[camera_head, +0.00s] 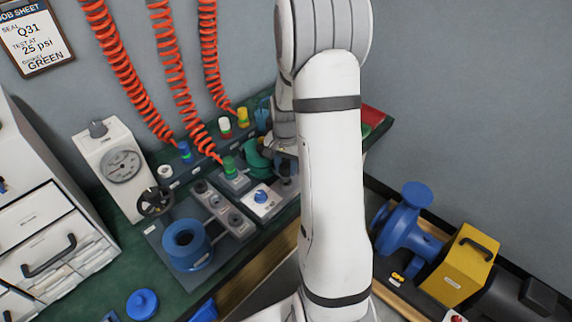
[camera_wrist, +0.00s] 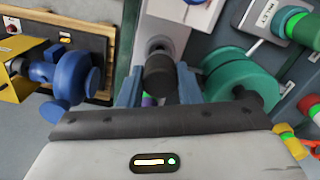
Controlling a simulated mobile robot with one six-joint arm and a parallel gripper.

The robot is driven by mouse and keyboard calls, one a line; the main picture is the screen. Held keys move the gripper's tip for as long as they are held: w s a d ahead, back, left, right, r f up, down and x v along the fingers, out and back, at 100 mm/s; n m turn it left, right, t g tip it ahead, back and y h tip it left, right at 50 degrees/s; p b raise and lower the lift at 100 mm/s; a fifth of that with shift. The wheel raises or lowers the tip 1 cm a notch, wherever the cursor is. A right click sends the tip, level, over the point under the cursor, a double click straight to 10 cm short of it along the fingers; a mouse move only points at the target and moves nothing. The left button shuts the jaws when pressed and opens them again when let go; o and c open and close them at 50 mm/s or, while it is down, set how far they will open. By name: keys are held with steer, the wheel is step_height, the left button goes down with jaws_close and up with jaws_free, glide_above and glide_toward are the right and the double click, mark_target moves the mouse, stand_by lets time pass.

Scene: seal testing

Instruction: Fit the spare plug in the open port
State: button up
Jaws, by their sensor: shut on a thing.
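My gripper (camera_wrist: 159,72) is shut on a dark cylindrical plug (camera_wrist: 159,76), which sits between its two blue-grey fingers. In the wrist view, a pale grey block (camera_wrist: 178,32) with a round fitting lies just beyond the plug. I cannot tell whether the plug touches the fitting or is apart from it, and the plug hides part of it. In the head view my gripper (camera_head: 285,151) is at the green round housing, partly hidden by my arm. The plug cannot be made out there.
The green housing (camera_wrist: 240,80) stands close right of the gripper. A green hose connector (camera_head: 229,166), a strip with several dark fittings (camera_head: 222,207), a blue ring part (camera_head: 187,245) and a gauge stand (camera_head: 122,165) are on the bench. A blue pump (camera_head: 407,222) is at right.

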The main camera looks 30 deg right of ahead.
steer(key=shift+f+b, duration=0.7)
steer(key=shift+f, duration=0.4)
steer(key=o, duration=1.1)
steer(key=shift+r, duration=0.2)
step_height(320, 180, up, 8)
steer(key=shift+f+p, duration=0.2)
steer(key=shift+p, duration=0.4)
steer(key=shift+a+r, duration=0.1)
steer(key=shift+r, duration=0.15)
steer(key=s+a+r+n+t+p, duration=0.1)
steer(key=s+a+r+n+p, duration=0.4)
steer(key=s+a+r, duration=0.2)
steer(key=s+a+r+n+t+p, duration=0.1)
steer(key=s+a+r+n+p, duration=0.4)
steer(key=s+r, duration=0.7)
step_height(320, 180, up, 4)
steer(key=shift+a+f+t+p, duration=0.25)
steer(key=shift+a+t+p, duration=0.05)
steer(key=shift+a, duration=0.55)
